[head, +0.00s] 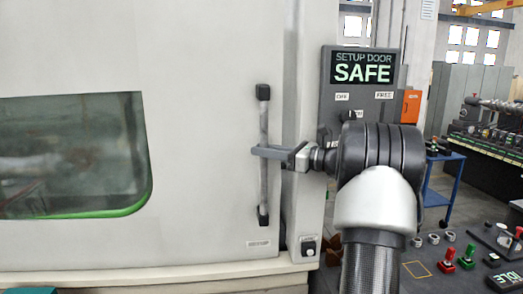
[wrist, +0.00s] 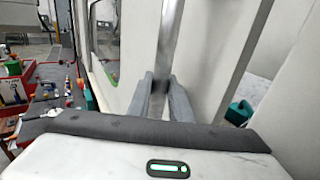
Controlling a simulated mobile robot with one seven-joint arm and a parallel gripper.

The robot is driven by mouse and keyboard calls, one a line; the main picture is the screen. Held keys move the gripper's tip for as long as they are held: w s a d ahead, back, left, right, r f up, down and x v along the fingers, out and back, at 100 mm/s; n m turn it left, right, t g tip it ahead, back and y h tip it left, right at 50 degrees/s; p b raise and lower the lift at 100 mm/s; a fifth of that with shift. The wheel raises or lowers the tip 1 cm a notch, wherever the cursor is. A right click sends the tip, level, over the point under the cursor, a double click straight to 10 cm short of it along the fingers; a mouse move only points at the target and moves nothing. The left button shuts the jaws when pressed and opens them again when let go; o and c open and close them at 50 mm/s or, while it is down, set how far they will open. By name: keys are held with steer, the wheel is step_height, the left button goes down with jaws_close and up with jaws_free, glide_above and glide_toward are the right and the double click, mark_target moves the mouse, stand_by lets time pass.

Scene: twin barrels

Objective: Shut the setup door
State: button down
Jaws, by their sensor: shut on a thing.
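The setup door (head: 210,60) is a large pale panel with a dark window (head: 70,150) trimmed in green along its lower edge. Its upright grey handle (head: 264,195) is near the door's right edge. My gripper (head: 261,152) reaches in from the right and is shut on the handle at mid-height. In the wrist view the two fingers (wrist: 160,88) flank the handle bar (wrist: 170,35). The door's right edge stands beside the pale frame post (head: 303,100); I cannot tell whether it is fully closed. A panel (head: 363,68) reads "SETUP DOOR SAFE".
Below the panel are "OFF" and "FREE" labels and a dark knob (head: 349,116), partly behind my arm. A small button box (head: 308,248) is low on the post.

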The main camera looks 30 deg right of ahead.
steer(key=c, duration=1.6)
jaws_free()
steer(key=shift+w+a, duration=0.1)
steer(key=b+v, duration=0.1)
steer(key=v, duration=1.6)
steer(key=shift+s+d+r+b, duration=0.1)
steer(key=shift+s+d+b, duration=0.1)
steer(key=shift+b, duration=0.1)
